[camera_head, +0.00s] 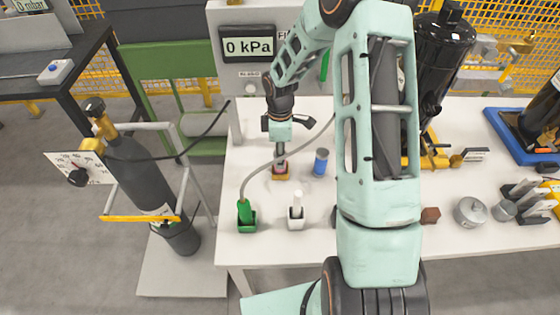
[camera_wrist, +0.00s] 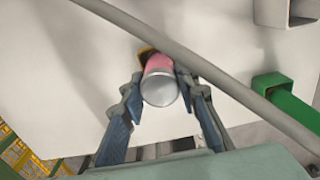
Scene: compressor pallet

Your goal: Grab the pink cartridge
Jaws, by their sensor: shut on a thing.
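The pink cartridge (camera_wrist: 158,64) is between my gripper's fingers (camera_wrist: 160,88) in the wrist view. It has a pink body and a silvery rounded end that faces the camera. Both fingers touch its sides, so my gripper is shut on it. The far end of the cartridge is at a small orange-brown holder (camera_wrist: 146,51); I cannot tell whether it is still seated there. In the head view my gripper (camera_head: 280,158) points down over this holder (camera_head: 280,177) on the white table. Only a bit of pink (camera_head: 280,168) shows there.
A grey hose crosses close by my gripper and runs to a green connector (camera_head: 245,213) in a green holder. A white holder (camera_head: 296,221) and a blue cylinder (camera_head: 321,162) stand nearby. A pressure display (camera_head: 249,46) stands behind. A dark gas bottle (camera_head: 143,170) stands left of the table (camera_head: 260,255).

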